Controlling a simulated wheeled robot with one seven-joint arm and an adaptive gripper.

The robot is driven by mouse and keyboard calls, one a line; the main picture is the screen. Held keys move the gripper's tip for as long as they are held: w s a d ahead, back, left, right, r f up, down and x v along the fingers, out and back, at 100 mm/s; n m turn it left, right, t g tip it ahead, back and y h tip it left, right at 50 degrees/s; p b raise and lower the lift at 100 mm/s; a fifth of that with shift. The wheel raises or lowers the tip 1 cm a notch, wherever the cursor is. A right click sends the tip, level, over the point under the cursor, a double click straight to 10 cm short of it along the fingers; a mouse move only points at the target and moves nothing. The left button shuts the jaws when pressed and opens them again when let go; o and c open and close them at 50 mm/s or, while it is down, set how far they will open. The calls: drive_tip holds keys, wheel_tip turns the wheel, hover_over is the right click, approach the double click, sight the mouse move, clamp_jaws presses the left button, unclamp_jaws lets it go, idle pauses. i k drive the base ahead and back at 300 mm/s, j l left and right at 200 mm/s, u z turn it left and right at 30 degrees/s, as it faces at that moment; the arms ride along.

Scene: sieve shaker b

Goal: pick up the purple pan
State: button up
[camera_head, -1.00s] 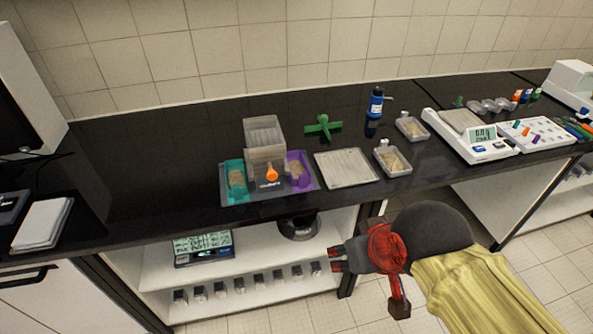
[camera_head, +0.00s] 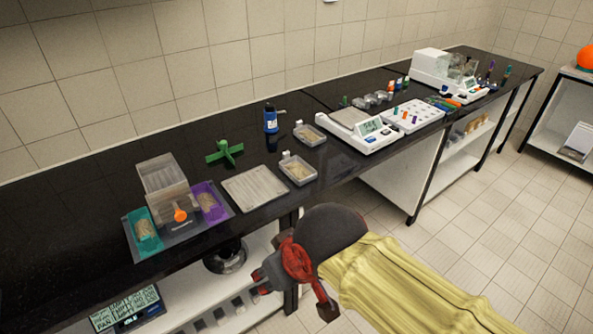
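The purple pan (camera_head: 212,208) sits on the right side of the sieve shaker's grey base, on the black counter. It holds some tan grains. The shaker (camera_head: 166,185) has a clear stacked box and an orange knob, with a teal pan (camera_head: 143,229) on its left side. My gripper (camera_head: 259,283) is in front of the counter, below its top edge, to the lower right of the purple pan and well apart from it. Its dark fingers point left. They are small and partly dark against the shelf, but a gap seems to show between them, with nothing held.
A flat grey tray (camera_head: 255,188) lies right of the purple pan. A green cross-shaped piece (camera_head: 224,152), a blue bottle (camera_head: 271,119), small sample trays (camera_head: 298,169) and a white balance (camera_head: 357,131) stand farther right. The counter's left part is clear. A shelf with several small items is below.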

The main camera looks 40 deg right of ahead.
sight(211, 206)
drive_tip(key=i+l+u, duration=0.1)
drive_tip(key=u, duration=0.3)
drive_tip(key=i+l+u, duration=0.1)
drive_tip(key=l+u, duration=0.55)
drive_tip(key=u, duration=0.2)
drive_tip(key=l+u, duration=0.25)
drive_tip(key=l, duration=1.35)
